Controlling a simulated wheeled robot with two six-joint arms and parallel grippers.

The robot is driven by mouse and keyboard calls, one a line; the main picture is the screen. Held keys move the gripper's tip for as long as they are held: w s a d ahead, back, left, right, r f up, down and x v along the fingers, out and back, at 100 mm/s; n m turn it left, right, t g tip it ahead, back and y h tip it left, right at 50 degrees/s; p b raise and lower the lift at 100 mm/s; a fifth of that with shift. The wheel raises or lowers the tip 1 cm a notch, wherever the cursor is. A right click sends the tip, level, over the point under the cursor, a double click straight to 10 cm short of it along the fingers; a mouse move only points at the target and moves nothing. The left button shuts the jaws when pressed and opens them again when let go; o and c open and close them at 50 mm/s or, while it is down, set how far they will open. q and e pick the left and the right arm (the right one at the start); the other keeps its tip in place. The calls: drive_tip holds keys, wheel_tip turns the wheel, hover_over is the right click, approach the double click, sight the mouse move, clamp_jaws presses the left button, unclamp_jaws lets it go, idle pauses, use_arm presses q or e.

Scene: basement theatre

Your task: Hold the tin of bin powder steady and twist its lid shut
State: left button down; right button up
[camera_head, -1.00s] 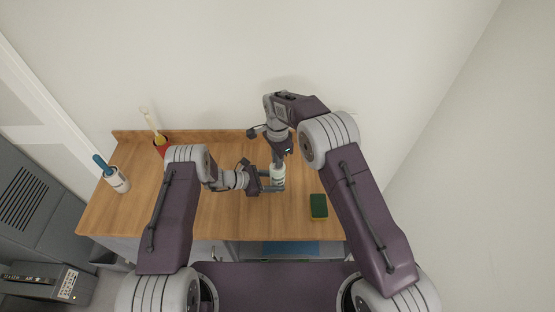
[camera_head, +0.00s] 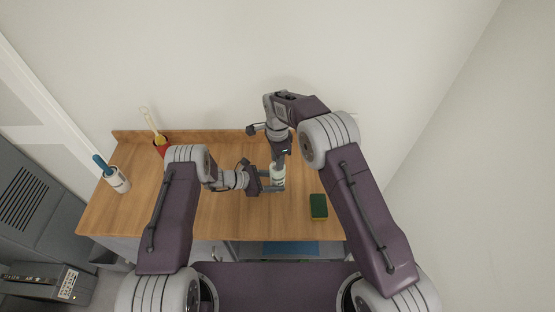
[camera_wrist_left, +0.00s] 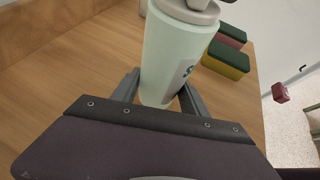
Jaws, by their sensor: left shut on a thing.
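The tin of bin powder is a pale green cylinder (camera_wrist_left: 172,60) with a grey lid (camera_wrist_left: 188,10), upright on the wooden counter. It also shows in the head view (camera_head: 278,176), partly covered by my grippers. My left gripper (camera_head: 274,181) is shut around the tin's body from the left side; its fingers flank the tin in the left wrist view (camera_wrist_left: 160,95). My right gripper (camera_head: 280,157) points down from above, at the lid. Its fingertips are too small and covered to show whether they grip the lid.
A green and yellow sponge (camera_head: 318,206) lies right of the tin; the left wrist view also shows a red and green one (camera_wrist_left: 230,35). A blue-handled roller (camera_head: 117,180) and a red holder with a brush (camera_head: 160,143) stand left. The wall edges the counter's back.

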use_arm(q)
drive_tip(key=shift+s, duration=0.1)
use_arm(e)
wheel_tip(320, 180, up, 12)
idle(0.5)
use_arm(q)
drive_tip(key=c, duration=0.5)
unclamp_jaws()
